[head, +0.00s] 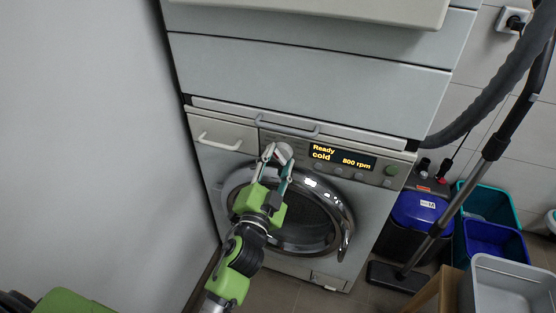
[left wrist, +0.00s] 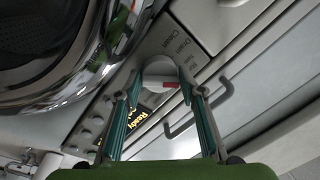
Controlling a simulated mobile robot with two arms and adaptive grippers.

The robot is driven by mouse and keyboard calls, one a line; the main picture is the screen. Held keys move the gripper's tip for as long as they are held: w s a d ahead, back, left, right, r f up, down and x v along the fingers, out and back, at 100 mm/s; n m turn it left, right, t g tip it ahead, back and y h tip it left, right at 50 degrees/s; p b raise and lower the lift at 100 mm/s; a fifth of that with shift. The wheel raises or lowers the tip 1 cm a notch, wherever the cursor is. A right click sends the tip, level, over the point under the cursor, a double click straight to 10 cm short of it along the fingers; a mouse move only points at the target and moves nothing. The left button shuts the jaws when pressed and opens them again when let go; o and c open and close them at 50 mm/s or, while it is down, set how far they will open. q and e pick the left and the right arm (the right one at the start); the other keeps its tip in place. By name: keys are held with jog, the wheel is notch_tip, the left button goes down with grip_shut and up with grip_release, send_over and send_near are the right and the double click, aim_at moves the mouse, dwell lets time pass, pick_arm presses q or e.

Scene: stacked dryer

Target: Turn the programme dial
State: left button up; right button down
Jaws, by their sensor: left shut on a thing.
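The programme dial (head: 284,152) is a round, pale knob on the washer's control panel, left of the lit display (head: 342,157). The display reads "Ready", "cold" and "800 rpm". My left gripper (head: 277,158) is at the panel with its fingers on either side of the dial. In the left wrist view the dial (left wrist: 161,76) sits between the two teal fingertips (left wrist: 159,88), and its red mark points to the right. The left gripper is shut on the dial. It hides part of the panel below the dial. My right gripper is not in view.
The round glass door (head: 300,215) is below the panel. A drawer handle (head: 220,142) is left of the dial and a bar handle (head: 287,127) just above it. A vacuum cleaner tube (head: 495,145) and several bins stand to the right. A wall (head: 85,130) bounds the left.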

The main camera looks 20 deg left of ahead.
pick_arm(q)
jog(key=m+h, duration=0.1)
jog(key=m, duration=0.4)
jog(key=shift+m+p, duration=0.3)
jog(key=shift+m, duration=1.1)
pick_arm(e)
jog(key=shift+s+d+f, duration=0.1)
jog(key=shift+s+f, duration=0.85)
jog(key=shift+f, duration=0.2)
pick_arm(q)
jog(key=o, duration=1.1)
jog(key=shift+w, duration=0.1)
jog(key=shift+c, duration=0.2)
jog(key=s, duration=0.7)
jog(key=shift+s+f, duration=0.25)
jog(key=shift+f, duration=0.2)
jog(key=shift+a, duration=0.15)
